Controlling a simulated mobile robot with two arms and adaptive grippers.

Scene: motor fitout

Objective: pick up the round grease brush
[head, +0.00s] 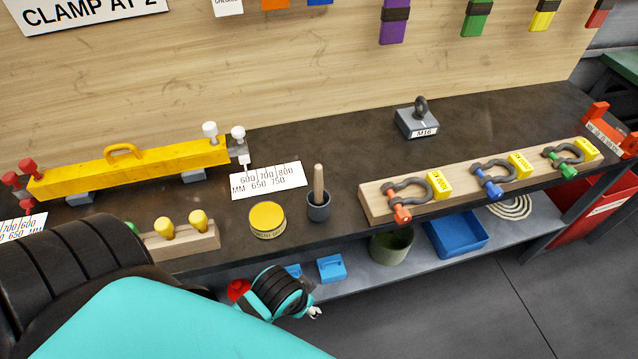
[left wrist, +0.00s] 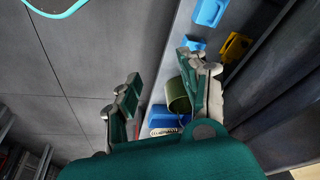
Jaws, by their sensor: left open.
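The round grease brush shows as an upright light wooden handle (head: 319,182) standing in a small dark grey cup (head: 318,209) near the bench's front edge; its bristles are hidden inside the cup. My left gripper (left wrist: 163,92) is open, with two green-padded fingers spread wide in the left wrist view and nothing gripped between them. In the head view my left arm reaches in from the lower left, and its wrist is in front of the bench, below the worktop and left of the cup. The brush does not show in the left wrist view. My right gripper is not visible.
A yellow tin (head: 267,219) stands left of the cup, and a wooden block with shackles (head: 376,204) lies to its right. A number card (head: 268,180) lies behind. The lower shelf holds a green bucket (head: 391,246) and a blue tray (head: 455,234).

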